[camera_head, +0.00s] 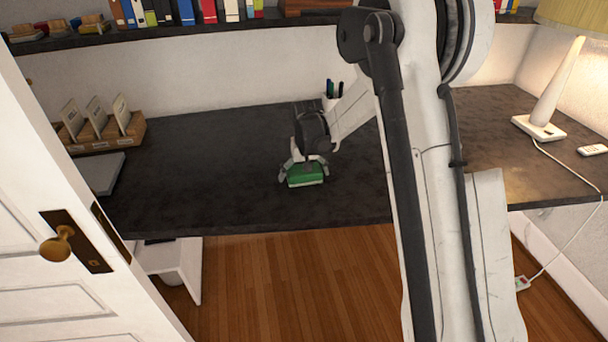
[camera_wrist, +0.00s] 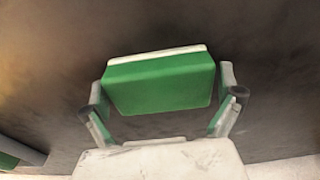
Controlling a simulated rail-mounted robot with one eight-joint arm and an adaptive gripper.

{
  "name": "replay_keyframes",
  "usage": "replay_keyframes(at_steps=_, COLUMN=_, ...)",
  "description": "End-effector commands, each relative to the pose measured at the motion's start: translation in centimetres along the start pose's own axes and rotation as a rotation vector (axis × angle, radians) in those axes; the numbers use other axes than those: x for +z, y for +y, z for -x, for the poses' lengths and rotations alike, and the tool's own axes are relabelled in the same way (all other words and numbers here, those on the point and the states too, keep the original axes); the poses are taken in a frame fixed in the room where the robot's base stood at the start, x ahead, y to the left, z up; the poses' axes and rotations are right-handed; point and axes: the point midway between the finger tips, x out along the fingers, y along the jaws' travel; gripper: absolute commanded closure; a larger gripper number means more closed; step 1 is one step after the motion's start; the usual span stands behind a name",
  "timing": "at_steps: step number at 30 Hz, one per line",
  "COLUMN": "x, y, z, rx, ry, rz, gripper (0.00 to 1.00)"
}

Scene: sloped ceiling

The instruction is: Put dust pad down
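The dust pad (camera_head: 306,175) is a green block with a pale layer along one edge. In the head view it is at the front middle of the dark desk (camera_head: 215,185), at or just above the surface; I cannot tell if it touches. My gripper (camera_head: 303,168) comes from above and behind, with its fingers on either side of the pad. In the wrist view the dust pad (camera_wrist: 160,82) fills the space between the fingertips of my gripper (camera_wrist: 163,88), which appear to press on its two ends. Its underside is hidden.
A wooden card holder (camera_head: 100,135) and a grey flat box (camera_head: 97,174) are on the desk's left. A pen cup (camera_head: 332,100) stands behind. A lamp (camera_head: 550,100) and a small remote (camera_head: 592,150) are at right. A white door (camera_head: 60,220) is at near left. Desk around the pad is clear.

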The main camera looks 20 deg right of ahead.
Motion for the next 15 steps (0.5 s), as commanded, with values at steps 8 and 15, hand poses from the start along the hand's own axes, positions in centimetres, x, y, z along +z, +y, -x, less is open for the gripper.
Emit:
replay_keyframes(at_steps=8, x=-0.1, y=0.0, z=1.3, rx=0.000, ry=0.000, rz=0.000, gripper=0.00)
replay_keyframes(at_steps=15, x=0.0, y=0.0, z=6.0, rx=0.000, ry=0.000, rz=0.000, gripper=0.00)
